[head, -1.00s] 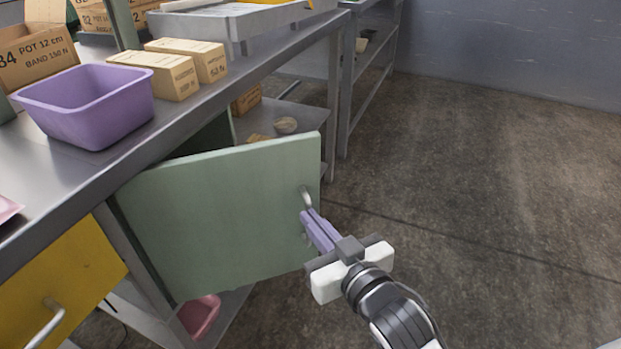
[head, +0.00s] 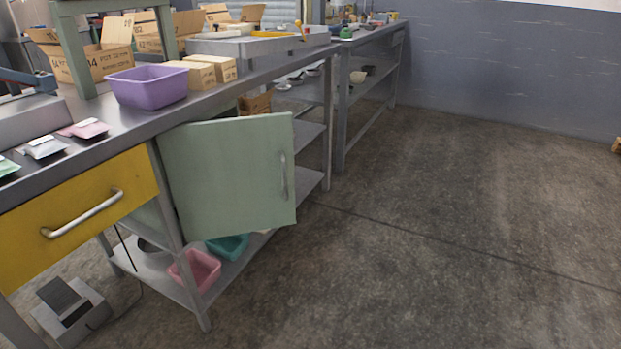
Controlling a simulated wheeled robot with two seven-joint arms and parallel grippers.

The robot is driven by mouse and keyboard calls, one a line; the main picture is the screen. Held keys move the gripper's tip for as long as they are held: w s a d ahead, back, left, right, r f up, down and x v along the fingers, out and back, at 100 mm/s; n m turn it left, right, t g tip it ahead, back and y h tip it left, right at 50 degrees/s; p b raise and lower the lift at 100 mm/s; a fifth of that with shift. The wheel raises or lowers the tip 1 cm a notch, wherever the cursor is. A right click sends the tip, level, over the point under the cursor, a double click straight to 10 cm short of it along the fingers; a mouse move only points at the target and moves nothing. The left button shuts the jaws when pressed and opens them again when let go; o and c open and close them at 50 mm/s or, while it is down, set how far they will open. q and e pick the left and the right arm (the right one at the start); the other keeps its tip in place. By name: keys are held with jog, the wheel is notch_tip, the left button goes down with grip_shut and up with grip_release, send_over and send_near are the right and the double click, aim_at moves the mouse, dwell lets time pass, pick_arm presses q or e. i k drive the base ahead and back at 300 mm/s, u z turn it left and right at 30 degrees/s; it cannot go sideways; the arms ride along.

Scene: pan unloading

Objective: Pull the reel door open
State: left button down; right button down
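The reel door (head: 225,175) is a pale green panel hinged at its left side under the steel workbench. It stands swung open, out from the bench front. Its grey vertical handle (head: 284,177) is near the right edge, and nothing is touching it. Neither of my grippers shows in the head view now. Part of the shelf space behind the door is hidden by the panel.
A yellow drawer (head: 75,215) with a bar handle is left of the door. A purple bin (head: 147,86) and small boxes stand on the bench. Pink (head: 195,270) and teal (head: 228,246) bins sit on the lower shelf. The floor to the right is clear.

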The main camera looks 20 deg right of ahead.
aim_at(226, 177)
jog(key=z, duration=1.2)
jog(key=i, duration=1.4)
jog(key=u, duration=0.85)
jog(key=i, duration=0.6)
jog(key=u, duration=0.65)
